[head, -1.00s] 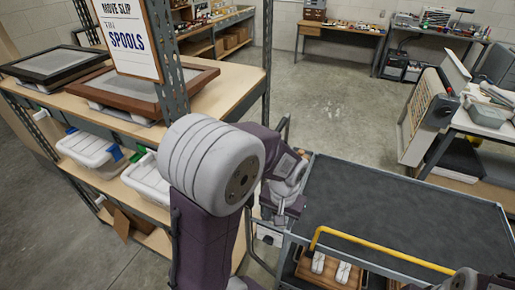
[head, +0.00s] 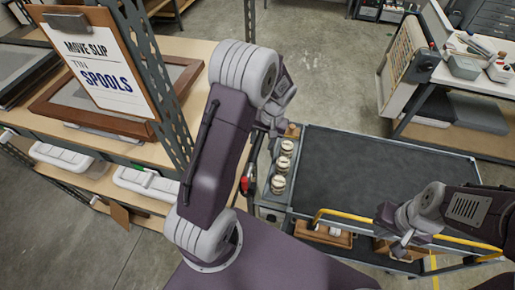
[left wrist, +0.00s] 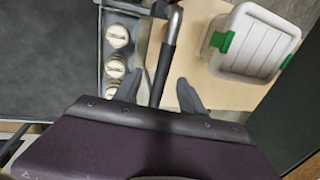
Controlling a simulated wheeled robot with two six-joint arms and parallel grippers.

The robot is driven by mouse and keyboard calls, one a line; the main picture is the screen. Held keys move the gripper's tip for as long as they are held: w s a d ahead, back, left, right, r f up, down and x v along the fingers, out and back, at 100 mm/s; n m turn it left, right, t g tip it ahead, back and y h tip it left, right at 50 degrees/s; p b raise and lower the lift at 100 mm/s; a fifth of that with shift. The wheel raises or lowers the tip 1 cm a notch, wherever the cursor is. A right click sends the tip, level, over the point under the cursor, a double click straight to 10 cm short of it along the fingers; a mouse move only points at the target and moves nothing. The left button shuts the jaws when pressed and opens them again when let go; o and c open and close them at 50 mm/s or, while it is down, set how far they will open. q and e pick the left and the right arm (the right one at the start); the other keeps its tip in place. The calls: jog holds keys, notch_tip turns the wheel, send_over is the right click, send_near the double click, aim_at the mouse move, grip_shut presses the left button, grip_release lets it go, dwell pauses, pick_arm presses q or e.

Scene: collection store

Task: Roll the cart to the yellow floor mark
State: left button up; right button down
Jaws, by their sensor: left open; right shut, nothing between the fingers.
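The cart (head: 375,165) has a dark grey top and stands right of the shelving. My right gripper (head: 400,246) is shut and empty near the yellow rail (head: 345,217) on the cart's near side. A short yellow strip (head: 434,264) shows low at the right; I cannot tell if it is the floor mark.
Shelving (head: 90,140) with framed pictures, a clipboard (head: 95,60) and white lidded bins (head: 148,183) stands close on the left. A white table (head: 450,75) stands behind the cart at the right. Concrete floor (head: 330,70) lies open beyond the cart.

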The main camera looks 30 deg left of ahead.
aim_at(256, 150)
pick_arm(q)
jog(key=x, duration=0.2)
jog(key=a+p+x, duration=0.1)
jog(key=x, duration=0.2)
jog(key=w+x, duration=0.1)
jog(key=x, duration=0.1)
jog(key=shift+a+f+p, duration=0.15)
jog(key=shift+a+p, duration=0.15)
jog(key=shift+p, duration=0.1)
jog(key=shift+s+d+f, duration=0.2)
jog(key=shift+s+d, duration=0.15)
jog(key=shift+d, duration=0.15)
jog(key=shift+a, duration=0.1)
jog(key=shift+a+f, duration=0.15)
jog(key=shift+a, duration=0.1)
jog(key=c, duration=0.9)
jog(key=shift+w+d, duration=0.1)
jog(key=shift+w, duration=0.1)
grip_shut()
pick_arm(e)
jog(key=shift+w+a+r, duration=0.25)
jog(key=shift+a+r, duration=0.1)
jog(key=shift+r, duration=0.2)
jog(key=shift+w+a+r, duration=0.2)
jog(key=shift+a+r, duration=0.1)
jog(key=shift+r, duration=0.25)
